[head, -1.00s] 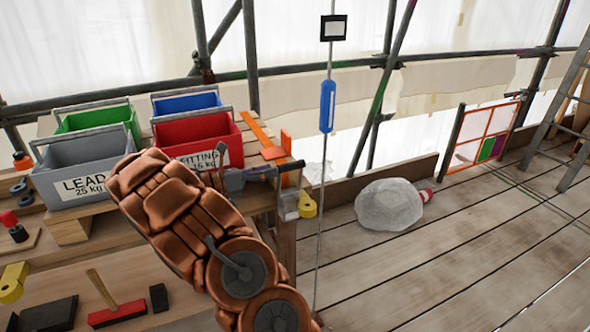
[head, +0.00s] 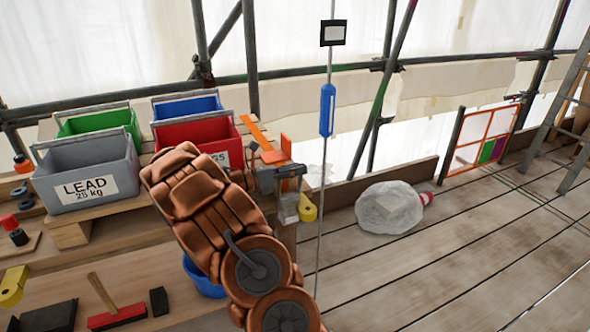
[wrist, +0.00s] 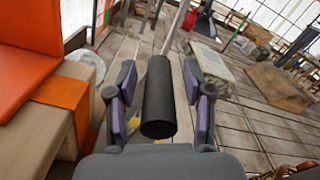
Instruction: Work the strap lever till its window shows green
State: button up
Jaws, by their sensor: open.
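In the wrist view a black cylindrical handle (wrist: 158,98), which I take to be the strap lever's grip, stands between the purple-padded fingers of my gripper (wrist: 160,68). The fingers are open, with a gap visible on each side of it. A pale rod shows beyond it. In the head view my gripper (head: 280,177) is at the bench's right end, beside an orange upright plate (head: 286,146). An orange strap (head: 258,133) lies on the bench behind. My arm and gripper hide most of the lever there. I cannot see a window or its colour.
Grey (head: 85,185), green and blue bins and a red bin (head: 195,132) crowd the bench. A thin vertical rod (head: 322,220) with a blue sleeve stands just right of my gripper. A whitish sack (head: 388,208) lies on the planks. The floor at right is mostly clear.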

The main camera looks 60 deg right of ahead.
grip_shut()
dwell(0.4)
